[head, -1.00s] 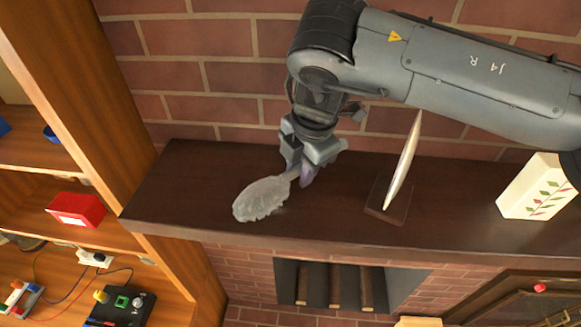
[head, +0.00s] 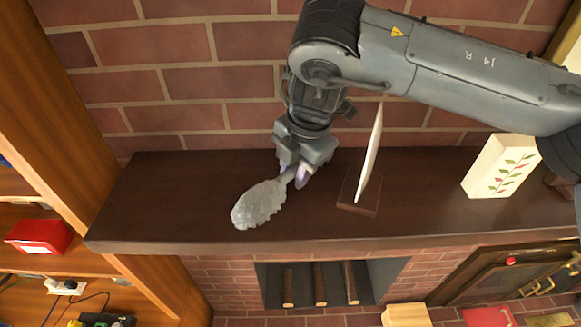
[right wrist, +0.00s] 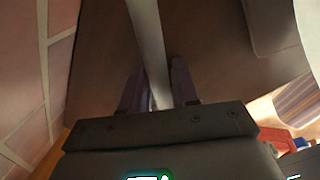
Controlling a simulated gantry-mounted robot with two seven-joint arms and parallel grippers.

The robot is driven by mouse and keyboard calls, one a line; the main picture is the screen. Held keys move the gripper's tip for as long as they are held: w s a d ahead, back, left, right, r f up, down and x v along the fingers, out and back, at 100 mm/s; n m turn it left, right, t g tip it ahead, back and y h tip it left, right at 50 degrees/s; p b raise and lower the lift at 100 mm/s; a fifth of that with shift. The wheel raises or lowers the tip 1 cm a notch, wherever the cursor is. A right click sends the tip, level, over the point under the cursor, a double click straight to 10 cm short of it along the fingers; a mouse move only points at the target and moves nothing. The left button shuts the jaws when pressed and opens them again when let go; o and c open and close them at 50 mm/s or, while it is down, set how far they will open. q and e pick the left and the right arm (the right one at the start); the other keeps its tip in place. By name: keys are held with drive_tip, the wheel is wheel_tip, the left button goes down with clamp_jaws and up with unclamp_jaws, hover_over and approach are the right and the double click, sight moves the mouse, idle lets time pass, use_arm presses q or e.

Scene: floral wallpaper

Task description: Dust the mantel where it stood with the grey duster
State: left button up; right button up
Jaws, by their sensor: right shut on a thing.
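The grey duster (head: 260,204) has a fluffy head that lies on or just above the dark wooden mantel (head: 160,215), left of its middle. My right gripper (head: 295,175) is shut on the duster's handle, at the upper right of the head. In the right wrist view the pale handle (right wrist: 148,40) runs up between the two fingers (right wrist: 158,88) of the gripper. Whether the duster's head touches the mantel top I cannot tell. My left gripper is not in view.
A thin pale plate on a dark stand (head: 358,193) is close to the right of the gripper. A white box with a leaf pattern (head: 502,167) stands farther right. The brick wall (head: 200,90) rises behind. The mantel's left end is clear.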

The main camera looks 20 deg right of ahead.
drive_tip(key=shift+w+a+r+p, duration=0.1)
drive_tip(key=shift+w+a+p, duration=0.1)
drive_tip(key=shift+a+p, duration=0.45)
drive_tip(key=shift+w+a+p, duration=0.3)
drive_tip(key=shift+a, duration=0.65)
drive_tip(key=shift+w+a+f, duration=0.1)
drive_tip(key=shift+w+a, duration=0.1)
drive_tip(key=shift+a, duration=0.45)
drive_tip(key=shift+w+a+f, duration=0.1)
drive_tip(key=shift+w+a, duration=0.15)
drive_tip(key=shift+a, duration=0.35)
drive_tip(key=shift+w+a+f, duration=0.1)
drive_tip(key=shift+w+a, duration=0.1)
drive_tip(key=shift+a, duration=0.45)
drive_tip(key=shift+r, duration=0.1)
drive_tip(key=shift+r, duration=0.45)
wheel_tip(320, 180, up, 4)
drive_tip(key=shift+r, duration=0.55)
